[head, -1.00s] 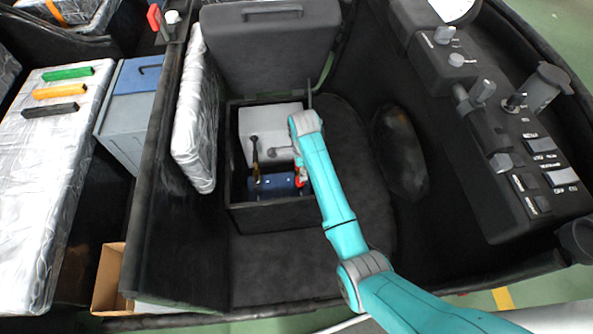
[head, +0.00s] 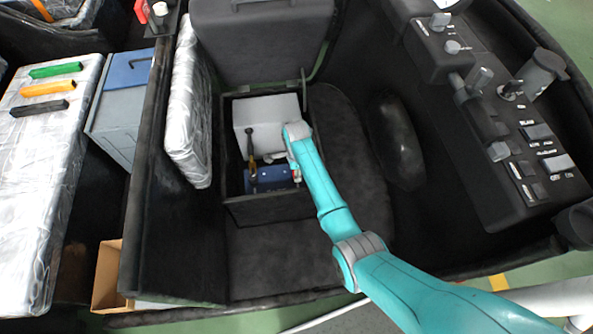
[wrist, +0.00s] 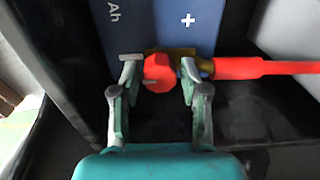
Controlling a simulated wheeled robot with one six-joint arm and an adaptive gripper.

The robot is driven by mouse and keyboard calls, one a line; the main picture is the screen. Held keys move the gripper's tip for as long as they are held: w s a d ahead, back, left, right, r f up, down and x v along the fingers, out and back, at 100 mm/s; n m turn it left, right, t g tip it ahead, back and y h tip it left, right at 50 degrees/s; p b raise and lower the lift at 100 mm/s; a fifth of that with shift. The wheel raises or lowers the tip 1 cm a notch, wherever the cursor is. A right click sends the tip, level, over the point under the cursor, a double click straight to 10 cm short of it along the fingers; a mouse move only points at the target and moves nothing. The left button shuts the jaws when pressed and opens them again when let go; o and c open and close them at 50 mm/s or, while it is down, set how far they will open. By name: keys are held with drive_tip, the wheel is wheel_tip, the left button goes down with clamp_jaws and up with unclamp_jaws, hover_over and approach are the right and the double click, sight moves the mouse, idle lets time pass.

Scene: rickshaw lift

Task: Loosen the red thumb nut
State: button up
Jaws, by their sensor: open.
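The red thumb nut (wrist: 158,73) shows in the wrist view, at the end of the blue battery (wrist: 160,25) near its "+" mark. A brass-coloured clamp (wrist: 190,57) and a thick red cable (wrist: 250,68) run to the right from it. My gripper (wrist: 160,80) is open, with one finger on each side of the nut; I cannot tell whether either finger touches it. In the head view the battery (head: 268,180) sits in an open black compartment, and my arm hides the nut and most of the gripper.
The compartment (head: 265,212) has dark walls close around the battery, with its lid (head: 262,45) raised behind. A white block (head: 265,118) and an upright lever (head: 251,155) stand beside the battery. A control panel (head: 520,130) is at the right.

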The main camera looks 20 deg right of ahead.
clamp_jaws()
